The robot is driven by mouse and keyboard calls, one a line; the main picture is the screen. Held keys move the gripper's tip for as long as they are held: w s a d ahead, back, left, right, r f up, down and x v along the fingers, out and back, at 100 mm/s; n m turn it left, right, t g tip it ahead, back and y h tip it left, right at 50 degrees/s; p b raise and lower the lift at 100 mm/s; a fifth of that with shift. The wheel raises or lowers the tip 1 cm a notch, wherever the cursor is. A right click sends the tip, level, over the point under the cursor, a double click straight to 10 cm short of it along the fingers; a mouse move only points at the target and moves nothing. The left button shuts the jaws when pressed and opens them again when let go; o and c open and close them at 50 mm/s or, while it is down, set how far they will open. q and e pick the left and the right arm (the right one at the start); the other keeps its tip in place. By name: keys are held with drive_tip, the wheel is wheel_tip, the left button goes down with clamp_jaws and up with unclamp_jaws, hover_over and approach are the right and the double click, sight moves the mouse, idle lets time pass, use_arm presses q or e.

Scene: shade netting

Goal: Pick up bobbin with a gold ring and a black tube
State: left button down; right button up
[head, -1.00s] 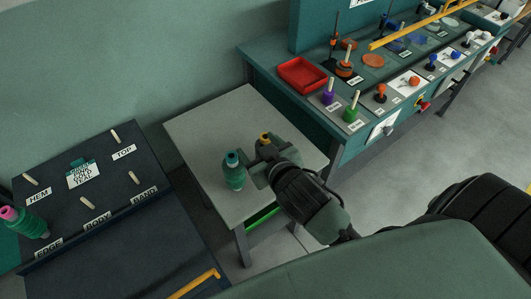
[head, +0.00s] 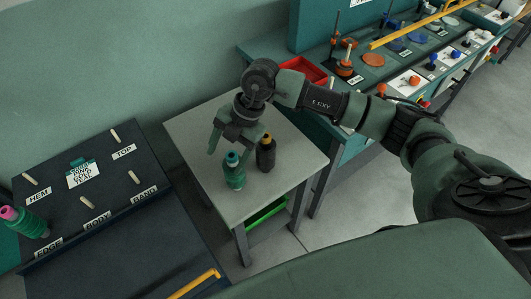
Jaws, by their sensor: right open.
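Two bobbins stand upright on the grey table (head: 195,130). One is a dark, almost black bobbin (head: 265,156) with a gold top; its finer ring and tube details are too small to tell. The other is a green bobbin (head: 234,174) with a teal top, just left of and nearer than the dark one. My right gripper (head: 233,143) is open and empty, pointing down over the table, behind the green bobbin and to the left of the dark one. Its fingers appear apart from both bobbins. My left gripper is not in view.
A dark board (head: 80,200) with pegs and labels is at the left, with a pink-topped green bobbin (head: 28,222) at its edge. A teal bench with a red tray (head: 303,70) and several coloured parts stands at the back right. The table's left part is clear.

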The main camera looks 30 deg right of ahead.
sight(266, 154)
drive_tip(key=w+d+m+h, duration=0.25)
drive_tip(key=d+h, duration=0.25)
drive_tip(key=d, duration=0.7)
wheel_tip(266, 154, down, 7)
drive_tip(key=p, duration=0.2)
drive_tip(key=shift+s+d+f, duration=0.15)
drive_tip(key=shift+d, duration=0.2)
drive_tip(key=shift+c, duration=0.3)
clamp_jaws()
